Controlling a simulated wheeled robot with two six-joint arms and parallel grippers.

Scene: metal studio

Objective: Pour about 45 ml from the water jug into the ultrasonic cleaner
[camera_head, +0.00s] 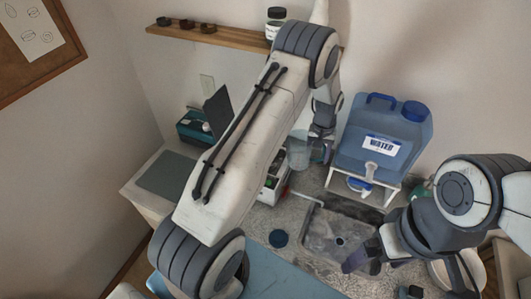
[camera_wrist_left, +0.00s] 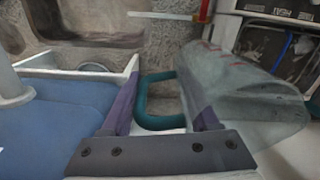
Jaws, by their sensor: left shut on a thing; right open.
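My left gripper (camera_head: 322,132) is shut on the teal handle (camera_wrist_left: 150,122) of a clear jug (camera_wrist_left: 245,100) with red marks, seen in the left wrist view. My right gripper (camera_head: 405,268) is open and empty at the lower right, beside the sink.
A blue container labelled WATER (camera_head: 382,125) stands on a white stand (camera_head: 340,181) behind the sink (camera_head: 335,248). A white box (camera_head: 272,190) sits beside my left arm. A wooden shelf (camera_head: 220,36) hangs above.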

